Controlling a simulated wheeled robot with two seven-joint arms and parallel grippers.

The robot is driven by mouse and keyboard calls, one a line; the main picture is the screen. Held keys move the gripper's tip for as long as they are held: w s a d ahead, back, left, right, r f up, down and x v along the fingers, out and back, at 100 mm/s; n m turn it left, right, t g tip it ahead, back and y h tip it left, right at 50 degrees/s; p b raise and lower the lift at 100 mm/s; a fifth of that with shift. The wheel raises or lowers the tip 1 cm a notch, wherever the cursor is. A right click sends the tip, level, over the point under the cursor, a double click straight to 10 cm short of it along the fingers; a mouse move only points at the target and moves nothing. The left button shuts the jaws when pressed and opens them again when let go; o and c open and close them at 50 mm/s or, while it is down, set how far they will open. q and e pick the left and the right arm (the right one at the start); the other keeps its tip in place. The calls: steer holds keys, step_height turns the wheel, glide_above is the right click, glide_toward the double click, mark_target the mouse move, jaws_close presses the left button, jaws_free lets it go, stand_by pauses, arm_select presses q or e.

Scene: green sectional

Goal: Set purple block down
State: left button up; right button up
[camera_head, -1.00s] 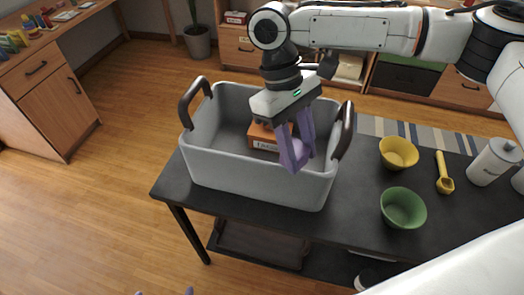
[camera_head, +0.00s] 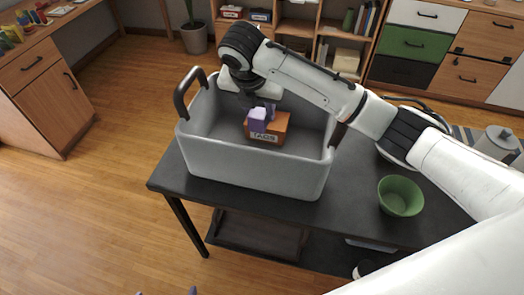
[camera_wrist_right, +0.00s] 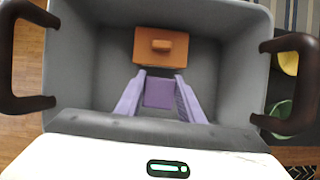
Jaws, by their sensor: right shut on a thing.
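The purple block (camera_head: 257,117) is between the fingers of my right gripper (camera_head: 262,108), which is shut on it inside the grey bin (camera_head: 250,168). In the right wrist view, the block (camera_wrist_right: 159,92) sits between the two purple fingers, close to an orange box (camera_wrist_right: 161,48). In the head view the block overlaps the orange box (camera_head: 278,128); whether it touches the box or the bin floor, I cannot tell. My left gripper (camera_head: 166,293) shows only two purple fingertips, spread apart, at the bottom edge.
The bin stands on a dark table (camera_head: 340,215) and has dark upright handles (camera_head: 186,92). A green bowl (camera_head: 401,196) and a grey canister (camera_head: 497,143) are to its right. My right arm crosses over the table's right side. The bin floor around the orange box looks clear.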

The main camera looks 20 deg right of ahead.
mark_target(256, 131)
step_height(256, 131, down, 12)
steer(key=shift+w+d+f, duration=0.1)
steer(key=shift+f, duration=0.05)
stand_by(0.3)
steer(key=shift+f, duration=0.1)
steer(key=o, duration=1.1)
steer(key=v, duration=1.2)
